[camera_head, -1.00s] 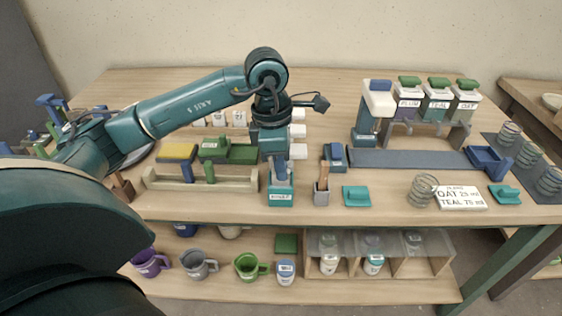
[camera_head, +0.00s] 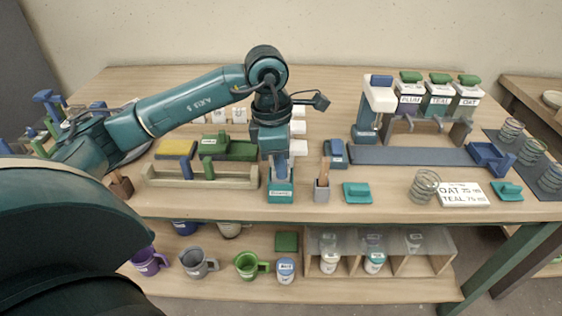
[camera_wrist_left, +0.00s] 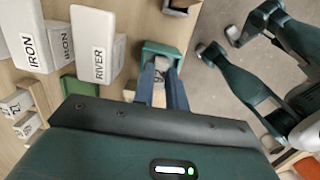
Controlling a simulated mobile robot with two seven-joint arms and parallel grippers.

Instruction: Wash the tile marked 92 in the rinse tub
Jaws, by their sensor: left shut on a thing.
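My left gripper (camera_head: 281,176) points down into a small teal tub (camera_head: 281,197) with a white label too small to read, near the table's front edge. In the left wrist view its two blue fingers (camera_wrist_left: 163,86) are shut on a pale grey tile (camera_wrist_left: 159,77). A "9" shows on the tile; the rest of its mark is partly hidden by a finger. The tile is at the mouth of the teal tub (camera_wrist_left: 151,49); I cannot tell how deep it sits.
White blocks marked RIVER (camera_wrist_left: 98,45) and IRON (camera_wrist_left: 30,40) stand close by. Jars and a blue tray (camera_head: 490,156) stand right.

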